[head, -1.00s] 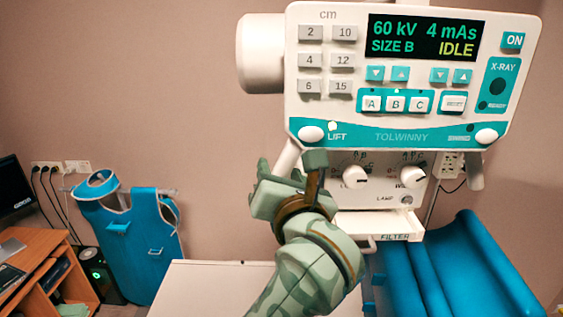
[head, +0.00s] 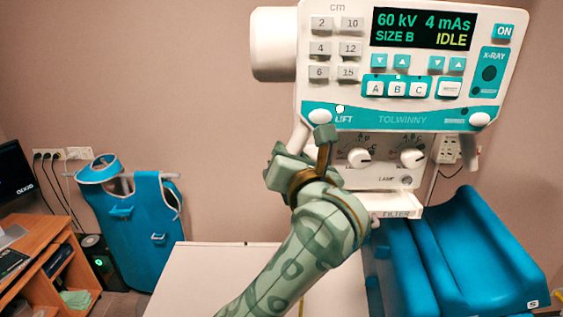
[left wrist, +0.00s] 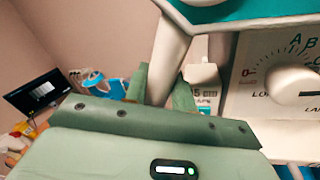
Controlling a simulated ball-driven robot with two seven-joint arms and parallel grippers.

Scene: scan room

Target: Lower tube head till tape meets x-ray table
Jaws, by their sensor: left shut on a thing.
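The white tube head (head: 330,85) with its teal-trimmed control panel fills the upper right of the head view. My left gripper (head: 302,152) is shut on the white handle (head: 299,135) at its lower left corner. The handle (left wrist: 171,55) also runs down between the green fingers (left wrist: 160,88) in the left wrist view. The white x-ray table (head: 205,275) lies below, partly hidden by my left arm. My right gripper is out of view.
Blue cushions (head: 470,250) stand at the right, below the filter tray (head: 395,213). A blue apron (head: 130,225) hangs at the left wall. A wooden desk (head: 40,260) with a monitor (head: 12,172) is at the far left.

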